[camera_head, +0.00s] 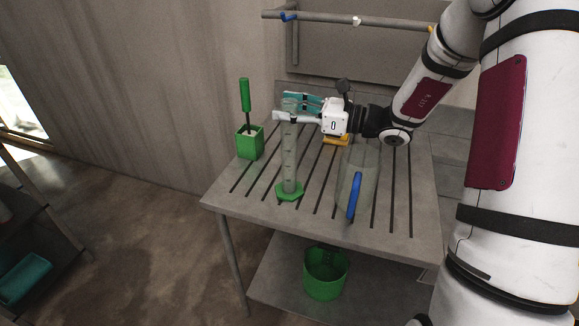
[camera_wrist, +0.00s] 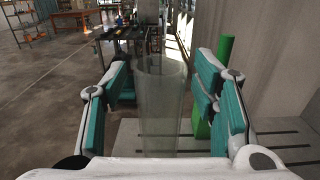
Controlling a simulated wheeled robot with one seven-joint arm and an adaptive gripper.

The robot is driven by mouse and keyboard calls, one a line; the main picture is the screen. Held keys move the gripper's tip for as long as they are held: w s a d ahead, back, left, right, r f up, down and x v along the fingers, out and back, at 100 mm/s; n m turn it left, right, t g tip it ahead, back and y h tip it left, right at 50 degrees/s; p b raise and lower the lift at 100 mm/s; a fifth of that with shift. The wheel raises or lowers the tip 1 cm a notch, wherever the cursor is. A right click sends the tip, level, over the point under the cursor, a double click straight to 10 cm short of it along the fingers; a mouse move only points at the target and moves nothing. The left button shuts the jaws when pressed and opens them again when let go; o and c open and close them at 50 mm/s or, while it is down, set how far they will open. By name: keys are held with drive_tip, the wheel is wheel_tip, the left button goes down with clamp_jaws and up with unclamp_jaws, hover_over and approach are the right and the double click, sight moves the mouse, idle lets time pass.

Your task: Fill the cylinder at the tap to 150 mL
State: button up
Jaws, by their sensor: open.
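A clear graduated cylinder (camera_head: 289,160) with a green foot (camera_head: 289,191) stands upright on the slatted bench. In the wrist view the cylinder (camera_wrist: 160,105) stands between my fingers, with a gap on each side. My gripper (camera_head: 284,109) is open around the upper part of the cylinder, its teal pads apart. In the wrist view the gripper (camera_wrist: 162,100) shows both pads clear of the glass. I cannot make out any water in the cylinder. I cannot make out a tap for certain.
On the slatted bench (camera_head: 310,222) stand a green box (camera_head: 249,143) with a green-handled brush at the back left and a clear jug with a blue handle (camera_head: 354,196) at the right. A green bucket (camera_head: 325,274) sits on the lower shelf. A rail (camera_head: 330,19) with coloured levers runs behind.

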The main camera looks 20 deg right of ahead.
clamp_jaws()
